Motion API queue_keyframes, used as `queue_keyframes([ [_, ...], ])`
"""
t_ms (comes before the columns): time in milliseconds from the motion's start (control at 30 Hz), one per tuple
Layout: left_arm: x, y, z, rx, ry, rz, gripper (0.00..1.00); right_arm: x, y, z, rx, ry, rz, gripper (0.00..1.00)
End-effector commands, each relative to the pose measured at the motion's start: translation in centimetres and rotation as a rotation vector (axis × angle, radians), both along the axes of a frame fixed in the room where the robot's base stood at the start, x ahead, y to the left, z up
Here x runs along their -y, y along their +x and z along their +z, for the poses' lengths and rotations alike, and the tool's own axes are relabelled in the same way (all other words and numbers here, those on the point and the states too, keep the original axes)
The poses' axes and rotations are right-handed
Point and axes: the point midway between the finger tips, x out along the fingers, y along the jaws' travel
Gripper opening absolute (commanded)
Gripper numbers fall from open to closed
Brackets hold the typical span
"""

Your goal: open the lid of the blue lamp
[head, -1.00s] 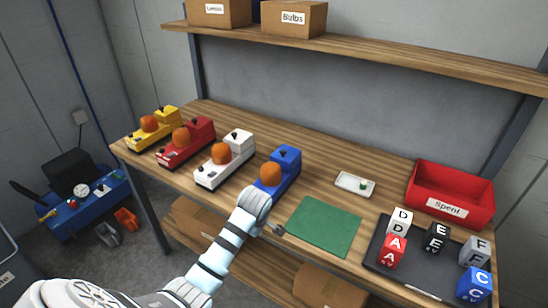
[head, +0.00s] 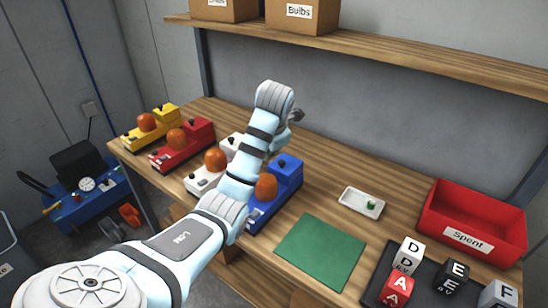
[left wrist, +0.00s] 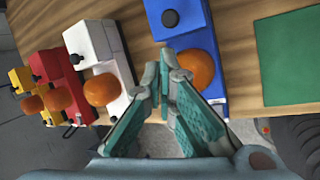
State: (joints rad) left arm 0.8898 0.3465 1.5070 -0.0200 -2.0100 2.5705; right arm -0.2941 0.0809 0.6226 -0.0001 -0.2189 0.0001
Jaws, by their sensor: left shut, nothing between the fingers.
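The blue lamp (head: 288,174) stands on the workbench in the head view, with an orange dome (head: 266,186) on its front half and a black knob on its raised back block. My left forearm covers part of its left side. My left gripper (head: 298,116) is above and behind the lamp in the head view, mostly hidden by its own wrist. In the left wrist view the blue lamp (left wrist: 186,22) is at the top middle. The closed fingertips appear beside the left edge of its orange dome (left wrist: 198,68); contact cannot be told. My right gripper is out of view.
White (head: 198,180), red (head: 196,138) and yellow (head: 165,119) lamps stand to the left. A green mat (head: 320,251), a small white tray (head: 350,200), a red Spent bin (head: 470,230) and lettered cubes are to the right. A shelf (head: 400,50) hangs above the bench's back.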

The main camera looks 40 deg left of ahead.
Motion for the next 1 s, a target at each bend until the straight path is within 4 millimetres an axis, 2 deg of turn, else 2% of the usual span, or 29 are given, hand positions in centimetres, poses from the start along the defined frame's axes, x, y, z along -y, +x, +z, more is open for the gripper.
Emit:
queue_keyframes([
  [33, 0.0, 0.3, -1.7, 0.001, -0.001, -0.003, 0.0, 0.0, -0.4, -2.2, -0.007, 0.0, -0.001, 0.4],
  [167, -0.4, 1.0, -3.5, 0.002, -0.001, -0.005, 0.0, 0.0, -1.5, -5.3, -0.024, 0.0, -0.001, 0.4],
  [267, -0.9, 1.3, -4.6, 0.001, 0.0, -0.005, 0.0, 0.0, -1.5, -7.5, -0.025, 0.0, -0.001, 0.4],
  [500, -2.2, 2.5, -7.1, -0.003, -0.001, -0.005, 0.0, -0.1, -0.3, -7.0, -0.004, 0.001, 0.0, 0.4],
  [600, -2.5, 2.7, -7.8, -0.002, 0.0, -0.004, 0.0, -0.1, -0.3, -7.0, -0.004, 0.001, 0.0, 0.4],
  [1000, -2.6, 2.8, -7.9, 0.0, 0.0, -0.003, 0.0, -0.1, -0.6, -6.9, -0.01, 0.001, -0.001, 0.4],
])
